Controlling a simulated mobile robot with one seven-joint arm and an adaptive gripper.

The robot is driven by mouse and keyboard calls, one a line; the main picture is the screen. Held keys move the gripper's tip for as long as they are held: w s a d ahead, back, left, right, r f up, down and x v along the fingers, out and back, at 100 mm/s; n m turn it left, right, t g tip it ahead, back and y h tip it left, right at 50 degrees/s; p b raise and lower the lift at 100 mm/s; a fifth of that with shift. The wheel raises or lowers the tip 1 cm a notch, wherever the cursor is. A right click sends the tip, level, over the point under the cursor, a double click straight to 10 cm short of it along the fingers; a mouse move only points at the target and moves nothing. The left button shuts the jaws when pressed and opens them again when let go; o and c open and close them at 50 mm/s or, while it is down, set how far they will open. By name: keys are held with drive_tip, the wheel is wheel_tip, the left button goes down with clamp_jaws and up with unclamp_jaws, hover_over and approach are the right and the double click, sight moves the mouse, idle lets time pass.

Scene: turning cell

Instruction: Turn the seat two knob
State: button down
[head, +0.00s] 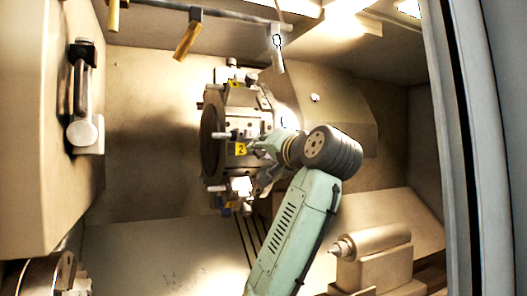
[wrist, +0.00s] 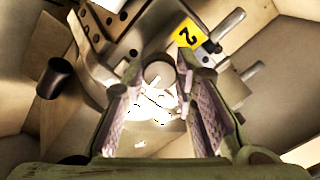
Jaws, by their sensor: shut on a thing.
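The turret (head: 212,140) stands in the middle of the head view. Its yellow label "2" (head: 240,149) marks seat two, and the label also shows upside down in the wrist view (wrist: 188,35). My gripper (head: 262,146) reaches the turret from the right, beside this label. In the wrist view, the round end of the seat two knob (wrist: 158,73) sits between the fingertips of my gripper (wrist: 159,69), which is shut on it. The knob's far side and base are hidden. In the head view my gripper and wrist cover the knob.
Tool holders and pins stick out around the turret, including a metal pin (wrist: 228,24) and a dark cylinder (wrist: 55,77). A tailstock centre (head: 372,243) is at lower right. Hanging tools (head: 188,38) are above. The door frame (head: 458,150) bounds the right side.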

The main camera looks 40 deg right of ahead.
drive_tip(key=shift+m, duration=0.4)
drive_tip(key=c, duration=1.3)
unclamp_jaws()
drive_tip(key=shift+s, duration=0.1)
drive_tip(key=v, duration=1.2)
